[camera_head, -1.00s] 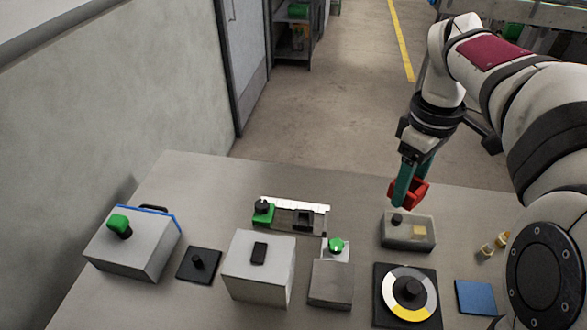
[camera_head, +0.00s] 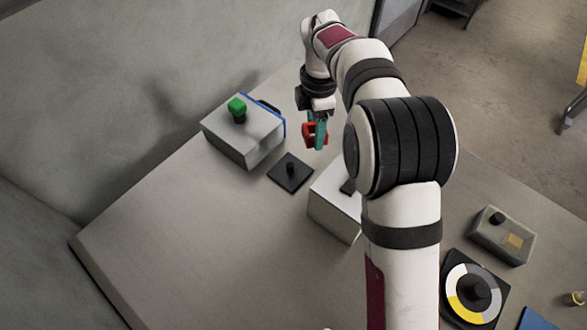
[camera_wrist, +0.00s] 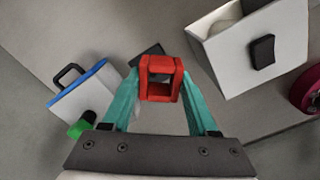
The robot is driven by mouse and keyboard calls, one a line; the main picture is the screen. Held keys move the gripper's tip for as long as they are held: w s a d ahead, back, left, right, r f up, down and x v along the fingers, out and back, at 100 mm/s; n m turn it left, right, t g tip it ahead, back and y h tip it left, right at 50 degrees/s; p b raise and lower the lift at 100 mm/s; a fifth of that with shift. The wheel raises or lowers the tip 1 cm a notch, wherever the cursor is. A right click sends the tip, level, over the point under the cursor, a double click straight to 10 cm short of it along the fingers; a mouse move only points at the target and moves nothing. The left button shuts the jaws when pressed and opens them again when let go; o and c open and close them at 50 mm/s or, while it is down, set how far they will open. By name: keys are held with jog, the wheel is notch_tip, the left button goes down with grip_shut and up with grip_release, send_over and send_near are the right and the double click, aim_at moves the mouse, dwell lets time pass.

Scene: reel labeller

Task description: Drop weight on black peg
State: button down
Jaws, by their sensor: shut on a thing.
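The weight is a red square block (camera_head: 309,134) with an opening through it. My gripper (camera_head: 317,131) is shut on it, with teal fingers on either side. In the wrist view the red weight (camera_wrist: 160,79) sits between the fingertips. The black peg (camera_head: 291,169) stands upright on a flat black square base (camera_head: 284,180) on the table. The weight is up in the air, to the right of the peg in the head view and apart from it. In the wrist view the black base (camera_wrist: 146,52) shows partly behind the weight, and the peg is hidden.
A grey box (camera_head: 235,150) with a green knob (camera_head: 237,106) and blue edge stands left of the peg. A white box (camera_head: 335,208) with a black top piece is to its right, partly hidden by my arm. The near left table (camera_head: 190,235) is clear.

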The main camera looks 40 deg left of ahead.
aim_at(290, 165)
jog(key=s+a+f+n, duration=0.3)
jog(key=a+f, duration=0.1)
jog(key=shift+s+f, duration=0.1)
jog(key=shift+s, duration=0.25)
notch_tip(290, 165, down, 9)
jog(key=shift+f, duration=0.1)
jog(key=shift+c, duration=0.9)
grip_release()
